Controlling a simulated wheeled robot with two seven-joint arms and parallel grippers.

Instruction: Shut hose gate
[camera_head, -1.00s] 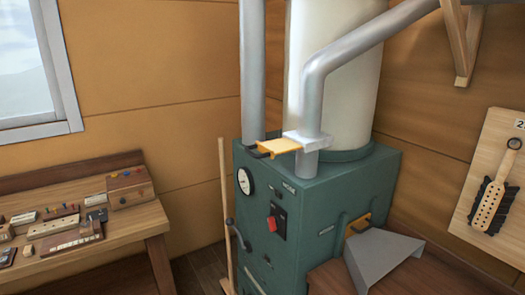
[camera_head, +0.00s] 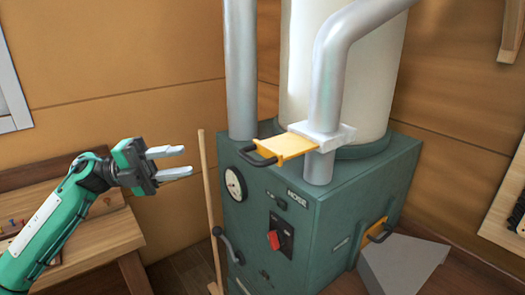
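The hose gate is a yellow sliding plate (camera_head: 284,147) with a dark looped handle (camera_head: 252,154) at its left end. It sticks out to the left of a grey collar (camera_head: 322,135) around the bent grey pipe (camera_head: 327,85), above the green machine. A label that seems to read "HOSE" (camera_head: 297,199) is on the machine's front. My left gripper (camera_head: 180,163) is open and empty, its two pale fingers pointing right, in the picture to the left of the handle and apart from it. My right gripper is not in view.
The green machine (camera_head: 335,222) carries a dial (camera_head: 234,184), a red switch (camera_head: 274,240) and a lever (camera_head: 222,238). A second yellow gate (camera_head: 373,233) is low at its right side. A wooden pole (camera_head: 208,205) stands left of it. A wooden bench (camera_head: 110,235) is behind my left arm.

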